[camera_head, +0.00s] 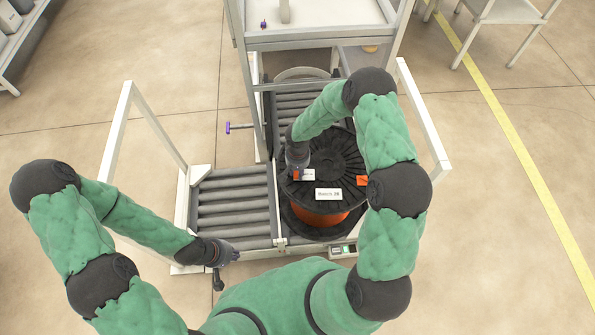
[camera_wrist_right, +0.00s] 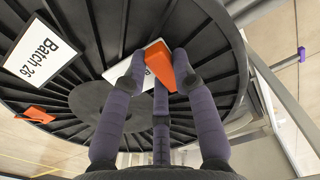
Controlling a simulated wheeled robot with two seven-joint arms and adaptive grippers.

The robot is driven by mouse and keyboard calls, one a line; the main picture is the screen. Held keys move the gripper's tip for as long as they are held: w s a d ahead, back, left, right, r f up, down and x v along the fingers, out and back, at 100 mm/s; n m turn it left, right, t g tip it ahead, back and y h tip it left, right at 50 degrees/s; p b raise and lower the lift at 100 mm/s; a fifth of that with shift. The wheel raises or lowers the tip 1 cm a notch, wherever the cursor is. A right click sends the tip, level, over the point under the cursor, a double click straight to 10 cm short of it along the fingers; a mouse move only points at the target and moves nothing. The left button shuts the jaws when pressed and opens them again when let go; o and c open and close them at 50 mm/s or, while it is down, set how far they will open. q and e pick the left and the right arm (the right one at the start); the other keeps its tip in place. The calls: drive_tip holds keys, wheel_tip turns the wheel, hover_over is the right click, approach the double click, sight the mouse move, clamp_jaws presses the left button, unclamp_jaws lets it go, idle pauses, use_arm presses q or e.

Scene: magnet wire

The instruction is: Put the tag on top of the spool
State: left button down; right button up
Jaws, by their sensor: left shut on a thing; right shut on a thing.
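The spool (camera_head: 340,158) stands upright on the roller conveyor, with a ribbed black top flange and orange wire below. My right gripper (camera_head: 300,172) is over the left part of the flange. It is shut on the tag, a white card with an orange part (camera_wrist_right: 159,73); the tag also shows in the head view (camera_head: 308,175). The tag is at or just above the flange; I cannot tell whether it touches. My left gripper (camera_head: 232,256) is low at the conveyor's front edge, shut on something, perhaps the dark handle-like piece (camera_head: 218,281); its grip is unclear.
A white "Batch 26" card (camera_head: 328,194) and a separate orange piece (camera_head: 362,181) lie on the flange. Empty rollers (camera_head: 232,205) are to the left. A grey frame with a shelf (camera_head: 315,20) stands behind. White guard rails flank the conveyor, and a purple-knobbed handle (camera_head: 229,127) sticks out left.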

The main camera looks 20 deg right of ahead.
drive_tip(key=o, duration=0.9)
drive_tip(key=shift+f, duration=0.1)
drive_tip(key=shift+o, duration=0.2)
drive_tip(key=shift+r+p, duration=0.3)
drive_tip(key=shift+p, duration=0.05)
wheel_tip(320, 180, up, 12)
drive_tip(key=f+p, duration=0.1)
drive_tip(key=p, duration=0.3)
drive_tip(key=s+a+f+y, duration=0.1)
drive_tip(key=s+a+f, duration=0.1)
drive_tip(key=s, duration=0.5)
drive_tip(key=s+a+f+n+y, duration=0.1)
drive_tip(key=s+a+f, duration=0.2)
drive_tip(key=s+a, duration=0.2)
drive_tip(key=s+a+f+y, duration=0.2)
drive_tip(key=s+a+f, duration=0.1)
drive_tip(key=s, duration=0.6)
drive_tip(key=shift+a+n, duration=0.15)
drive_tip(key=shift+n, duration=0.25)
